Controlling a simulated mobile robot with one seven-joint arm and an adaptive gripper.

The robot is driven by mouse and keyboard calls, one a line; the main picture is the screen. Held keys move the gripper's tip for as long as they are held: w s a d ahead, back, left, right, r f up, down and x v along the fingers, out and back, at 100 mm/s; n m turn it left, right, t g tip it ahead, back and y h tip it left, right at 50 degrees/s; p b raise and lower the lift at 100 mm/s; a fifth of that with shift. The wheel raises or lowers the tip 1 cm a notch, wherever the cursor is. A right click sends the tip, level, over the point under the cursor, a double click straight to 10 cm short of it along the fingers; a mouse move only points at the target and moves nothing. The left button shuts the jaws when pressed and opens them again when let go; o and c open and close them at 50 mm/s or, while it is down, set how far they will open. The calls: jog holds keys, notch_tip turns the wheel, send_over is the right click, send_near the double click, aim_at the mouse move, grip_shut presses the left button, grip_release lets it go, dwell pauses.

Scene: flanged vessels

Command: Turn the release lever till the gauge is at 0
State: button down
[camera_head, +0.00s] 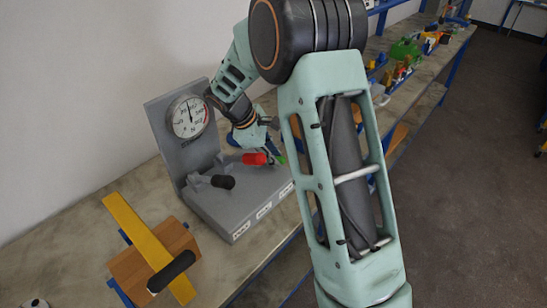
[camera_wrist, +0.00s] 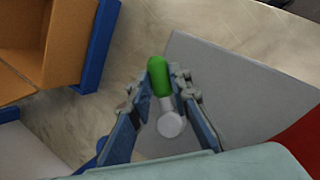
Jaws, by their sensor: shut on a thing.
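A grey stand (camera_head: 230,207) on the bench carries a round white pressure gauge (camera_head: 189,117) on its upright back plate. The needle appears to point near the top of the dial; the exact reading is too small to tell. Three levers stand on the base: one with a black handle (camera_head: 222,182), one with a red handle (camera_head: 254,159) and one with a green handle (camera_head: 282,160). My gripper (camera_wrist: 160,88) is shut on the green-handled lever (camera_wrist: 158,76), its fingers on either side of the handle. The labels on the base front are too small to read.
A wooden block with a yellow bar (camera_head: 150,246) and a black handle stands at the near left. In the wrist view, an orange-brown box (camera_wrist: 35,50) with a blue edge lies close to the stand. Several coloured items (camera_head: 405,50) sit along the far bench.

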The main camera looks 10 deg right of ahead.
dwell(0.4)
jog(key=c, duration=2)
grip_release()
jog(key=shift+c, duration=0.2)
jog(key=shift+r, duration=0.1)
jog(key=v, duration=1.2)
jog(key=shift+c, duration=0.4)
